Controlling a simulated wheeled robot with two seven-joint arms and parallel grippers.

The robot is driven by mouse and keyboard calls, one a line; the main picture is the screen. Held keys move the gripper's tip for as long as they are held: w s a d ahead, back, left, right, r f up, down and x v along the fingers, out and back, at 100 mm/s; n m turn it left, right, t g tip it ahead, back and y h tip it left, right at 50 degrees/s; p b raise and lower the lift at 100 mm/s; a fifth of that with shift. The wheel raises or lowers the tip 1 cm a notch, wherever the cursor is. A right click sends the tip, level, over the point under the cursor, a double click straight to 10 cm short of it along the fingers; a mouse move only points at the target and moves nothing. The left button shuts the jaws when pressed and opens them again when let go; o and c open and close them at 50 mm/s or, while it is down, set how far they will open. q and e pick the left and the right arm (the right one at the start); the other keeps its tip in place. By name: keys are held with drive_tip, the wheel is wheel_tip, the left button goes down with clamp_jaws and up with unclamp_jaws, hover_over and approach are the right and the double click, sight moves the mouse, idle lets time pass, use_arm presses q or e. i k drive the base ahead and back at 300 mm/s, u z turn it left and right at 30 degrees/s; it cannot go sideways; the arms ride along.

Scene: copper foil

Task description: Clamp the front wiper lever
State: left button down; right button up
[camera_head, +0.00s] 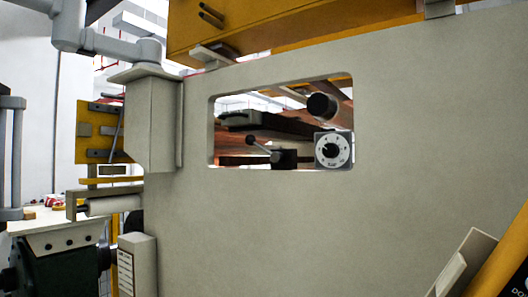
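A small lever with a dark ball knob (251,140) shows through the rectangular window of a large grey panel. Its thin rod slants down to the right to a dark block (285,158) near the window's lower edge. I cannot tell for sure whether this is the front wiper lever. A white round dial (332,150) with a black centre is right of it, and a black round knob (322,106) is above the dial. Neither of my grippers is in view.
The grey panel (400,180) fills most of the view, and the rounded window edge (211,130) bounds the opening. Copper-coloured bars and a long dark bar (265,122) lie behind it. A grey box (152,125) juts out at left. Dark machinery (60,265) stands at lower left.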

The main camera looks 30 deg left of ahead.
sight(276, 157)
drive_tip(key=k, duration=0.6)
drive_tip(key=u, duration=0.65)
drive_tip(key=i, duration=1.15)
drive_tip(key=z, duration=0.55)
